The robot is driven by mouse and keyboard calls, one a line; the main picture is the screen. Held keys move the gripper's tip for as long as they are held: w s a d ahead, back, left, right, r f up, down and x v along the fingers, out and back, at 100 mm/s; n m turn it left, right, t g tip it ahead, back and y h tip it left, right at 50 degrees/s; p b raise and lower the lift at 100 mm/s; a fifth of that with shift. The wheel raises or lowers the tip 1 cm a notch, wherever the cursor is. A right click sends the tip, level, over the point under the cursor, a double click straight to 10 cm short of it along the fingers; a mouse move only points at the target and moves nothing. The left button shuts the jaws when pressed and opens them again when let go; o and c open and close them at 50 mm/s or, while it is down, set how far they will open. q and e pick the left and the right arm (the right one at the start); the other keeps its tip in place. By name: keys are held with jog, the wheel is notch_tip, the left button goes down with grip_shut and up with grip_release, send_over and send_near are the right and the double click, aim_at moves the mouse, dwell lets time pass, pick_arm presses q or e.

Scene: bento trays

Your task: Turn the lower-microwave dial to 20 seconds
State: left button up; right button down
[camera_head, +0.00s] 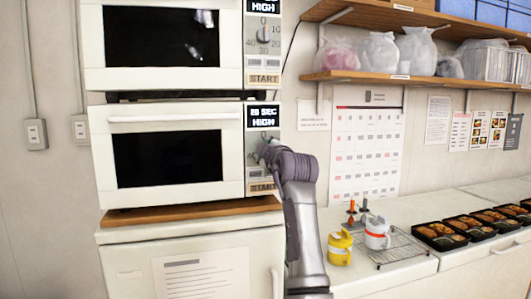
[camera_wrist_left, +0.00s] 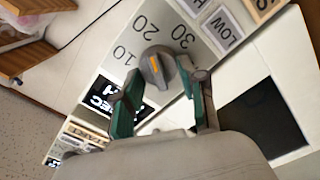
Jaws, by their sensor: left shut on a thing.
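The lower microwave (camera_head: 170,155) is white with a dark window. The dial's orange line points roughly toward the printed 20, between the 10 and the 30. My right gripper is not in view.
The upper microwave (camera_head: 165,40) stands directly above. A START button (camera_head: 262,187) is just below my gripper. To the right, a counter holds an orange-and-white container (camera_head: 377,234), a yellow container (camera_head: 340,247), a wire rack (camera_head: 405,250) and several bento trays (camera_head: 438,238).

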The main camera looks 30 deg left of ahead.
aim_at(262, 111)
pick_arm(q)
jog(key=shift+r, duration=0.15)
dwell(0.3)
jog(key=o, duration=1.1)
jog(key=shift+w, duration=0.15)
notch_tip(262, 111, up, 9)
jog(key=shift+d+f, duration=0.1)
jog(key=shift+f, duration=0.1)
jog(key=shift+r, duration=0.35)
jog(key=shift+a+r, duration=0.2)
jog(key=shift+o, duration=0.2)
